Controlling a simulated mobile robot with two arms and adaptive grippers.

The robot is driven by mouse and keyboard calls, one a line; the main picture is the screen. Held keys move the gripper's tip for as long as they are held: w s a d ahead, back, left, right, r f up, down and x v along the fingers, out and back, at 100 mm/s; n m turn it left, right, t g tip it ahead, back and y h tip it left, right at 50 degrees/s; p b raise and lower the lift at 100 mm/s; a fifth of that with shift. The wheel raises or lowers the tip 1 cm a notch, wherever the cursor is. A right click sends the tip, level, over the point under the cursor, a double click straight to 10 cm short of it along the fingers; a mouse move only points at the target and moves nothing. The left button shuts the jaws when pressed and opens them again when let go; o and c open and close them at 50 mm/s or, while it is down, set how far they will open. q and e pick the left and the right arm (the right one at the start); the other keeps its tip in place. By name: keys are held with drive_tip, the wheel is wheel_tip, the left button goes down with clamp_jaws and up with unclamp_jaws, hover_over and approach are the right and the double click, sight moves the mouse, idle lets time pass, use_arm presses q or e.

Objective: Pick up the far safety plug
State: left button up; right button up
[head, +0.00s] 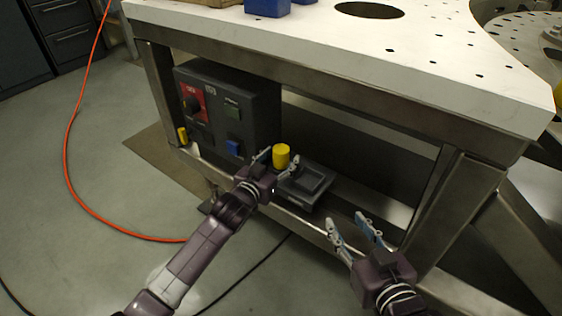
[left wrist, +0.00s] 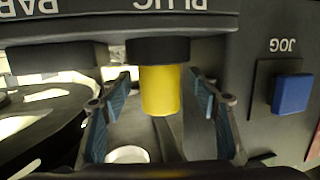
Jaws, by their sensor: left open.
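A yellow cylindrical safety plug (head: 281,155) stands by a dark grey holder right of the control box. In the left wrist view, the yellow plug (left wrist: 160,92), with a black collar, sits under a panel edge lettered "PLUG". My left gripper (head: 279,163) is open, with one finger on each side of the plug; gaps show between it and the blue pads (left wrist: 163,98). A second yellow piece (head: 182,135) sits at the left of the box near the frame leg. My right gripper (head: 346,222) is open and empty, in front of the lower frame rail.
The control box (head: 255,107) has a red switch plate (head: 193,101) and a blue JOG button (left wrist: 292,94). The white tabletop (head: 330,45) and metal frame overhang the space. An orange hose (head: 70,150) lies on the open floor at left.

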use_arm(q)
drive_tip(key=shift+w+d, duration=0.2)
drive_tip(key=shift+w, duration=0.15)
drive_tip(key=shift+c, duration=0.2)
drive_tip(key=shift+f, duration=0.1)
drive_tip(key=c, duration=1.3)
drive_tip(key=shift+c, duration=0.2)
